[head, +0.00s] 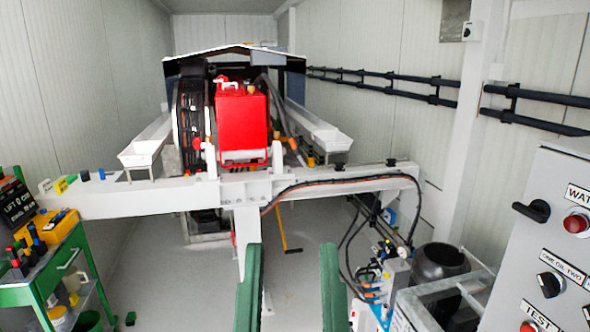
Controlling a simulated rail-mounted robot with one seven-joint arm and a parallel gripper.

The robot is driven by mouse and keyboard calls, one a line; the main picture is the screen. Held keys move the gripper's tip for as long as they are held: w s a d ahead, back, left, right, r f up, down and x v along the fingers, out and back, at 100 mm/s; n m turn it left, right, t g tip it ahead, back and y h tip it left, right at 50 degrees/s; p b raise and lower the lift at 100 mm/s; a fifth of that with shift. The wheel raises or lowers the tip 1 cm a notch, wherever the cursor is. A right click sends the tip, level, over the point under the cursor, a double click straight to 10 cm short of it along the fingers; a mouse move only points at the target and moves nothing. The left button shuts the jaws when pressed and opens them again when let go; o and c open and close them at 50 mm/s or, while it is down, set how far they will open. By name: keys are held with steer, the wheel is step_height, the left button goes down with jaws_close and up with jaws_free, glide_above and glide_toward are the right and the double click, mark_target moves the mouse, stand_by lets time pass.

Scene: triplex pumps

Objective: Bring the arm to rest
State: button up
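A red pump block (241,122) stands at the centre under a dark peaked cover (236,52), behind a white cross beam (140,198).
A green trolley (62,262) with tools and a yellow case stands at the left. A grey control panel (548,235) with knobs is at the right. A dark cylinder (440,264) and hoses stand beside it. Black pipes (390,78) run along the right wall.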

step_height(320, 180, up, 26)
steer(key=r+p, duration=0.1)
steer(key=p, duration=2.5)
step_height(320, 180, down, 54)
steer(key=b, duration=5.3)
steer(key=shift+d, duration=0.2)
steer(key=shift+f, duration=0.1)
